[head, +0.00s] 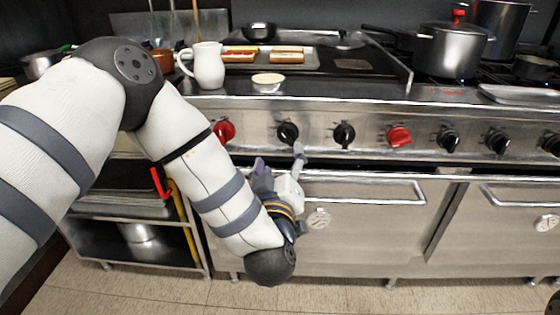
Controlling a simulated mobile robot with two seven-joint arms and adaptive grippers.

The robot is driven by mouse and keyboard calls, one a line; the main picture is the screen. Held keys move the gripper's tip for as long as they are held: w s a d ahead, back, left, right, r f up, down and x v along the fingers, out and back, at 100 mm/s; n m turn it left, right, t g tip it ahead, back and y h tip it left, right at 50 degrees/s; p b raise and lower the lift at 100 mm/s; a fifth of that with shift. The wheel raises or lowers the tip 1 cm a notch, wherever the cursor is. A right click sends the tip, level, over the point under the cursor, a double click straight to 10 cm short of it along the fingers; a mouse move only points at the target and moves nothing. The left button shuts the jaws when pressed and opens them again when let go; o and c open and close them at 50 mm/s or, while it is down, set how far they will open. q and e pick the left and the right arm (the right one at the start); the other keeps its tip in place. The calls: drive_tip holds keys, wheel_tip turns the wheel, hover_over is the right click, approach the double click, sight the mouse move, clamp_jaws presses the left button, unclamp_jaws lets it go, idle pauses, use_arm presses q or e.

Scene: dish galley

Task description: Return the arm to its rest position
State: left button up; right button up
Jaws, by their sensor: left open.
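My left arm (215,185) comes in from the left, bends at a dark joint at the upper left and slopes down toward the middle. My left gripper (280,160) is open, in front of the stove's upper front, just below the row of knobs. One pale finger points up near a black knob (288,133), and a purple-grey part shows to its left. I see nothing between the fingers. Whether the gripper touches the stove front or the oven handle (365,201) I cannot tell. My right gripper is out of view.
The stove (370,235) fills the middle and right. A steel rack (150,215) stands at left. The tiled floor (330,297) in front looks clear.

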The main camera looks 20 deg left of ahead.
use_arm(q)
drive_tip(key=shift+s, duration=0.1)
idle(0.3)
drive_tip(key=s+d+f+m+g+h+p, duration=0.25)
drive_tip(key=s+f+m+g+h, duration=0.45)
drive_tip(key=s+f, duration=1)
drive_tip(key=s+a+f+m+g+p, duration=0.1)
drive_tip(key=s+g, duration=0.3)
drive_tip(key=s, duration=0.6)
drive_tip(key=s+a+f+m+g+y+p, duration=0.1)
drive_tip(key=s+a+g, duration=0.3)
drive_tip(key=s, duration=0.7)
drive_tip(key=s+a+f+g+y+p, duration=0.1)
drive_tip(key=s+g, duration=0.4)
drive_tip(key=s, duration=0.6)
drive_tip(key=shift+s+a+f+m, duration=0.2)
drive_tip(key=shift+a+f+m, duration=0.2)
drive_tip(key=shift+a+f, duration=0.5)
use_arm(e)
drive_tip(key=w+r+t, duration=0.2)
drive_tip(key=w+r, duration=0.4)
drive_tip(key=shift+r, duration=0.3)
